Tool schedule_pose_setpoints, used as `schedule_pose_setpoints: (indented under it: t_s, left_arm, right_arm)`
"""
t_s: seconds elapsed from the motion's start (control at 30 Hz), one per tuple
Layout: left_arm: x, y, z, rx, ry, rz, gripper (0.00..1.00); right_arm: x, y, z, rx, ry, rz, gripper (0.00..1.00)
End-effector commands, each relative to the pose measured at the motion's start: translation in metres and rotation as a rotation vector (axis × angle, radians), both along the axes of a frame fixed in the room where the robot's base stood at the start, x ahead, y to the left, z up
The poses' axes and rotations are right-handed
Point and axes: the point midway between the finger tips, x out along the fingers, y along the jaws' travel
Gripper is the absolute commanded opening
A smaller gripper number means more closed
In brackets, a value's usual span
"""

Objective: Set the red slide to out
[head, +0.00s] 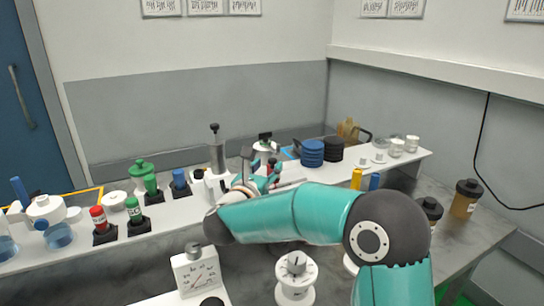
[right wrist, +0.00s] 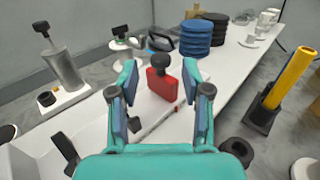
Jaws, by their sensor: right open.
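The red slide (right wrist: 162,84) is a small red block with a black knob on top. In the right wrist view it stands between and a little beyond the fingertips of my right gripper (right wrist: 156,80). The fingers are open, one on each side, with a visible gap to the block. A pale narrow rail or slot (right wrist: 158,121) runs on the white surface in front of the block. In the head view the red slide (head: 271,167) is mostly hidden by my right gripper (head: 260,178). My left gripper is not in view.
Blue discs (right wrist: 197,38) are stacked behind the slide. A grey cylinder with a black knob (right wrist: 62,66) stands at left, and a yellow cylinder (right wrist: 291,77) in a black holder at right. A white dial box (head: 197,271) and a white knob unit (head: 296,278) stand in front.

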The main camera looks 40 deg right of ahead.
Motion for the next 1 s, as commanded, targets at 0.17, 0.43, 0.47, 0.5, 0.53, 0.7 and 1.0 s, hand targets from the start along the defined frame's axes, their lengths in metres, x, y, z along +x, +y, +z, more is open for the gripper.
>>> schedule_pose_setpoints:
  t_s: [0.17,0.43,0.47,0.5,0.53,0.7,1.0]
  left_arm:
    - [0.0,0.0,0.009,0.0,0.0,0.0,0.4]
    - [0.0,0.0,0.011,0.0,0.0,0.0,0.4]
    - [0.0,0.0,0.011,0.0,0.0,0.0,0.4]
    - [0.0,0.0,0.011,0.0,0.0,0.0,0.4]
    - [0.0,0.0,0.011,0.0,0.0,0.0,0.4]
    - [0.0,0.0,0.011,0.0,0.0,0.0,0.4]
    - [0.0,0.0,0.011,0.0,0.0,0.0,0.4]
  right_arm:
    - [0.014,-0.027,0.001,0.001,0.0,-0.002,0.48]
    - [0.022,-0.041,0.0,0.0,0.0,0.001,0.48]
    - [0.022,-0.041,0.0,0.0,0.0,0.001,0.48]
    - [0.023,-0.041,0.0,0.0,0.0,0.002,0.48]
    - [0.023,-0.041,0.0,0.0,0.0,0.002,0.48]
    - [0.023,-0.041,0.0,0.0,0.0,0.002,0.43]
    - [0.023,-0.041,0.0,0.0,0.0,0.003,0.0]
